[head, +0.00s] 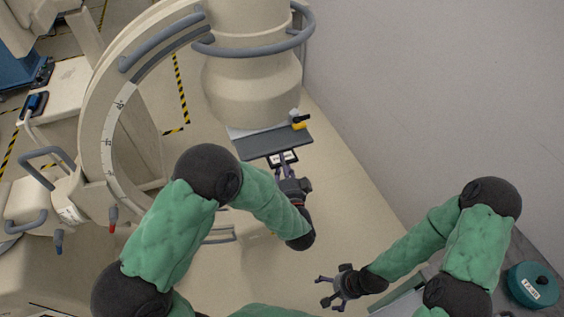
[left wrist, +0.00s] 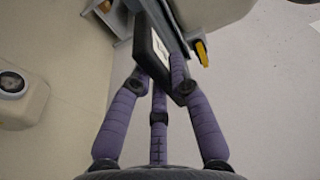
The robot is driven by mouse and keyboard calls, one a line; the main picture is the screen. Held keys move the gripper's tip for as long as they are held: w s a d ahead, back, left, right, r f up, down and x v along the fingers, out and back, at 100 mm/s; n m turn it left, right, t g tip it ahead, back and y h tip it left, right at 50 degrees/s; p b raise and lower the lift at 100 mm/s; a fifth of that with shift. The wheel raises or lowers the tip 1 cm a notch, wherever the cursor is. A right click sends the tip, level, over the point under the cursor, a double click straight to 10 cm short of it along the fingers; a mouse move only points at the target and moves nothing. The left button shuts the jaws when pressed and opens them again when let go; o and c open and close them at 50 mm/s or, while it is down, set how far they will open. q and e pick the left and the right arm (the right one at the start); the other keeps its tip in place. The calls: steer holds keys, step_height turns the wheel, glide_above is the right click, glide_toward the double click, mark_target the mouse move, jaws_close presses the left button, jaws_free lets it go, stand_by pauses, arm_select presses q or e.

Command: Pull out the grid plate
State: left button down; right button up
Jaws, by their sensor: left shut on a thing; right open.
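The grid plate (head: 270,143) is a dark flat plate under the beige round housing of the C-shaped machine, with a white label on its front tab. It shows edge-on in the left wrist view (left wrist: 149,44). My left gripper (head: 284,160) is shut on the plate's front tab; its purple fingers (left wrist: 160,82) lie on both sides of the labelled end. How far the plate sits in its holder is hard to tell. My right gripper (head: 332,290) is open and empty, low in the head view, well apart from the plate.
A yellow-tipped lever (head: 299,123) sits beside the plate at the holder's right. The beige C-arm (head: 105,125) curves on the left. A grey wall (head: 440,90) stands on the right. A teal round container (head: 532,284) sits at lower right. Bare floor lies below the plate.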

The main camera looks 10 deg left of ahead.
arm_select(q)
steer(key=d+p+v, duration=0.1)
steer(key=p+v, duration=0.1)
steer(key=v, duration=0.6)
steer(key=w+d+p+v, duration=0.1)
steer(key=p+v, duration=0.1)
steer(key=v, duration=0.7)
steer(key=shift+d+p, duration=0.4)
stand_by(4.8)
